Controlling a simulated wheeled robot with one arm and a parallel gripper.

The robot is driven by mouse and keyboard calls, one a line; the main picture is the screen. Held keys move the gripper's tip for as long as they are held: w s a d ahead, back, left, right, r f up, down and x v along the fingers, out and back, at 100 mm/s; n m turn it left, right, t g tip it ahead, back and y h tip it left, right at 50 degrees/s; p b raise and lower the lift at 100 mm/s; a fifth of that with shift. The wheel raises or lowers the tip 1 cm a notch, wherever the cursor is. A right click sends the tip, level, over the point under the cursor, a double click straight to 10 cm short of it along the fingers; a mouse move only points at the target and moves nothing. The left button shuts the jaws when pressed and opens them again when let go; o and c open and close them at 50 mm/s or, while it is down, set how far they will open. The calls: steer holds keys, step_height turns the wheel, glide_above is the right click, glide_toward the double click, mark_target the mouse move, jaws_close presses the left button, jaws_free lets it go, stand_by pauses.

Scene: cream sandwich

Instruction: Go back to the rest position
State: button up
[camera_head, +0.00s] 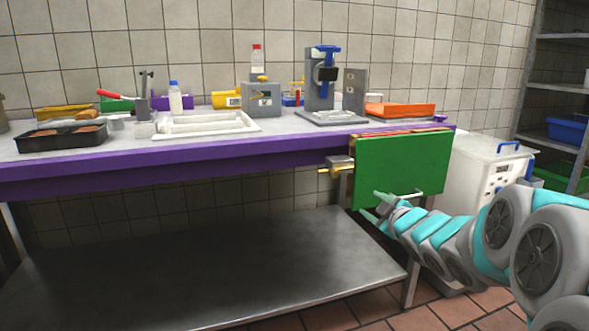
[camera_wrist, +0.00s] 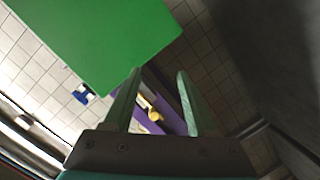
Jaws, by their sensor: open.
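My gripper (camera_head: 376,205) is at the right in the head view, in front of the purple-edged table and just below the left part of a green board (camera_head: 403,168). In the wrist view its two fingers (camera_wrist: 158,100) stand apart with nothing held between them. The green board (camera_wrist: 95,35) fills the upper left of that view, beside the left finger. A brass-coloured valve or clamp (camera_head: 338,167) sits at the table's front edge, left of the board. It seems to show beyond the fingers in the wrist view (camera_wrist: 155,115).
The table (camera_head: 200,154) carries a black tray (camera_head: 62,145), a white tray (camera_head: 160,134), a grey press-like device (camera_head: 322,85) and an orange tray (camera_head: 400,110). A metal lower shelf (camera_head: 220,265) lies below. A white box (camera_head: 490,165) and shelving (camera_head: 545,90) stand at the right.

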steer(key=s+d+f+m+g+h, duration=0.1)
steer(key=s+f+m+g+h, duration=0.15)
steer(key=s, duration=0.45)
steer(key=s+d+f+m+g+h+p, duration=0.1)
steer(key=s+f+m+g, duration=0.25)
steer(key=s, duration=0.35)
steer(key=s+d+f+m+g+h, duration=0.1)
steer(key=s+f+m+g+h, duration=0.1)
steer(key=s+f+g, duration=0.3)
steer(key=s+a+f+m+g+y, duration=0.1)
steer(key=s+a+m+g, duration=0.1)
steer(key=s, duration=1.2)
steer(key=s+a+f+m+g+y+p, duration=0.1)
steer(key=s+a+g, duration=0.3)
steer(key=s, duration=1.1)
steer(key=a, duration=0.3)
steer(key=shift+m, duration=0.4)
